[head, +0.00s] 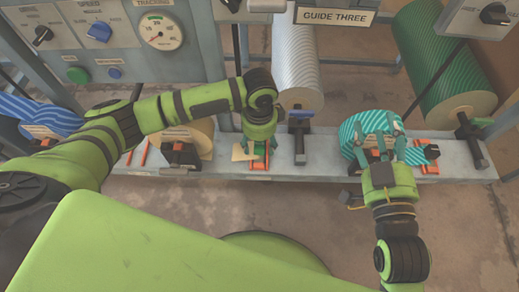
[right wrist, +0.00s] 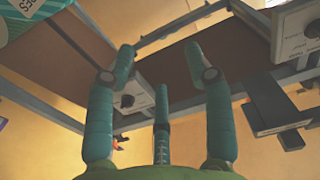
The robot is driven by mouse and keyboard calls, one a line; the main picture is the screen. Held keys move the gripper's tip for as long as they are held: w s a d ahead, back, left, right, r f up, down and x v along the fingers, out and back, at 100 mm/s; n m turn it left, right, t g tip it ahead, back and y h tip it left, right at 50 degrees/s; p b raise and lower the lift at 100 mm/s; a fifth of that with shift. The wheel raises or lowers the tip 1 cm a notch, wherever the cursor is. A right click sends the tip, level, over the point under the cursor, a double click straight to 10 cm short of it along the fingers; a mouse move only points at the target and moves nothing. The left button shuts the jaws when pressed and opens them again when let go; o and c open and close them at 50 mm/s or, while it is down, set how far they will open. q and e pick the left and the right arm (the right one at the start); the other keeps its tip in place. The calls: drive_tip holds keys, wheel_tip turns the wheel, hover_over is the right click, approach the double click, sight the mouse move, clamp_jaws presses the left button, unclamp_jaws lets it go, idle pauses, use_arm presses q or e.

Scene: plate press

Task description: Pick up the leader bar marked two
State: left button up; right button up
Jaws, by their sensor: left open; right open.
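No marking "two" can be read on any bar in these views, so I cannot tell which bar is the leader bar marked two. My left gripper (head: 260,146) points down at the rail, just above a small orange and green piece (head: 259,165) beside a cream sheet (head: 241,151). Its fingers are partly hidden by its own body. My right gripper (head: 386,138) is at the teal-striped roll (head: 352,135), overlapping it in the head view. In the right wrist view its fingers (right wrist: 158,75) are spread with nothing between them; contact with the roll cannot be told.
A long grey rail (head: 330,160) crosses the scene. A silver-white roll (head: 298,65), a green-striped roll (head: 440,65) and a blue-striped roll (head: 45,115) stand along it. A control panel (head: 125,40) and the GUIDE THREE sign (head: 336,15) are above. Open floor (head: 290,210) lies in front.

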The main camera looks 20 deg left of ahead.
use_arm(q)
drive_tip(key=shift+f, duration=0.3)
use_arm(e)
drive_tip(key=shift+s+a+r+t+y, duration=0.1)
drive_tip(key=shift+a+r+t+y, duration=0.1)
drive_tip(key=shift+r, duration=0.25)
drive_tip(key=shift+a+r+t+y, duration=0.1)
drive_tip(key=shift+r+t, duration=0.1)
drive_tip(key=shift+r, duration=0.25)
use_arm(q)
clamp_jaws()
drive_tip(key=shift+r, duration=0.1)
use_arm(e)
drive_tip(key=shift+d+f, duration=0.1)
drive_tip(key=shift+f, duration=0.05)
